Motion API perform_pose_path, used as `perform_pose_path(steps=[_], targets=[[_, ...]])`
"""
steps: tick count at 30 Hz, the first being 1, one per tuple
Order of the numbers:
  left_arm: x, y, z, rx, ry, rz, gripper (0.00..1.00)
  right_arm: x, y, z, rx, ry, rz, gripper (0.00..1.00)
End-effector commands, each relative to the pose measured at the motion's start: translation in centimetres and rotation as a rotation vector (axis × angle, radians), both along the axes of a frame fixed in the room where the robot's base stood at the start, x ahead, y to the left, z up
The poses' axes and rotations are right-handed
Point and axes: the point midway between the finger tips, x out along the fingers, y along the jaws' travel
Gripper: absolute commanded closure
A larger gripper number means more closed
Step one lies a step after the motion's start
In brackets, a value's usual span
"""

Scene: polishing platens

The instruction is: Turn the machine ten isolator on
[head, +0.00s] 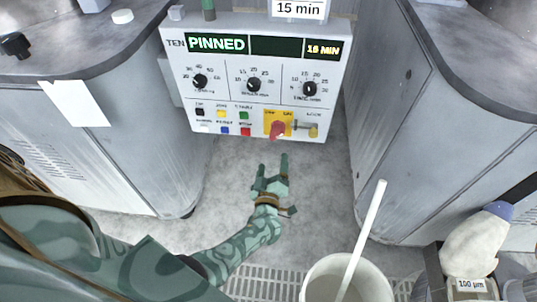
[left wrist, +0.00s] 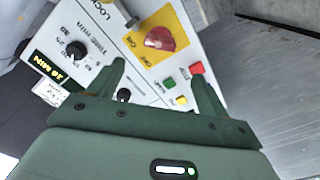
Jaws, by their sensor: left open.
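The machine ten panel (head: 215,85) is a white box marked TEN. Its isolator is a red rotary knob (head: 277,129) on a yellow plate (head: 269,115) marked OFF and ON, low on the panel. I cannot tell clearly which mark the knob points to. In the left wrist view the red knob (left wrist: 160,39) lies just beyond the fingertips. My green left gripper (head: 271,166) is open and empty, below the panel and apart from the knob. It also shows in the left wrist view (left wrist: 157,70). My right gripper is not in view.
A display reads PINNED (head: 217,44) and another 10 MIN (head: 323,49). Three black dials and small coloured buttons (head: 244,115) sit beside the isolator. Grey machine bodies stand left (head: 110,150) and right (head: 400,140). A white bucket (head: 320,280) with a stick stands in front.

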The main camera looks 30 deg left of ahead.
Motion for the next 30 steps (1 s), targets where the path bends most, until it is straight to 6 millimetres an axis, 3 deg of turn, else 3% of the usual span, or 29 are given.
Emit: perform_pose_path(steps=[3,9,25,30], targets=[[-1.9,-0.9,0.2,-0.002,0.000,0.001,0.22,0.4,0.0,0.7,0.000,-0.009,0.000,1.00],[-3.3,-1.6,-0.1,-0.001,0.001,0.000,0.22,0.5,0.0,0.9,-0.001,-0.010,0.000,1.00],[-3.4,-1.6,-0.1,0.001,0.002,-0.001,0.22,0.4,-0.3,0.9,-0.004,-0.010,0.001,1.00],[-3.2,-2.5,0.2,0.069,0.064,-0.114,0.22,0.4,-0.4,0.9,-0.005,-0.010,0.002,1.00]])
